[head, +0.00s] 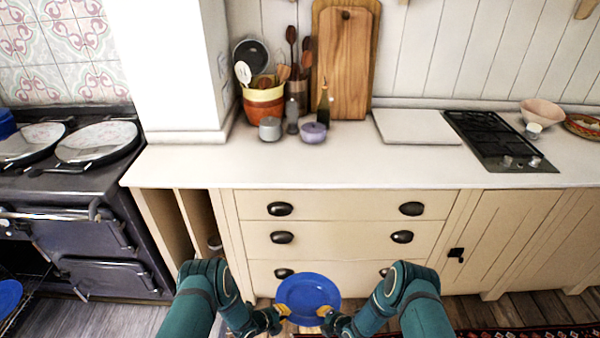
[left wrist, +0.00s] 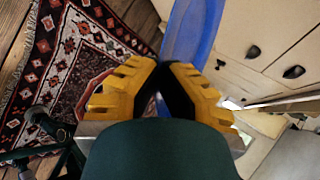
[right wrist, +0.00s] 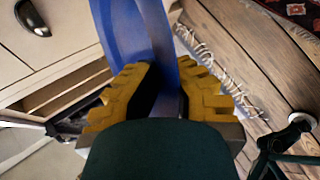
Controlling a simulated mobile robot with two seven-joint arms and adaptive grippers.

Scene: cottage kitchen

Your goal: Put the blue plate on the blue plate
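A blue plate (head: 308,294) is held in front of the drawers, face up in the head view. My left gripper (head: 283,311) is shut on its left rim; the plate (left wrist: 190,38) rises from between the fingertips in the left wrist view. My right gripper (head: 325,312) is shut on its right rim, and the plate (right wrist: 160,60) passes between the fingers in the right wrist view. A second blue plate (head: 8,296) lies at the lower left edge, partly cut off, on what looks like a rack by the open lower oven.
The dark stove (head: 95,220) stands left, with two pale lidded hobs (head: 97,141) and a blue item (head: 6,124) cut off on top. The white counter (head: 300,165) has a clear front strip. Utensil pot (head: 264,103), boards (head: 347,65) and black hob (head: 497,140) stand farther back.

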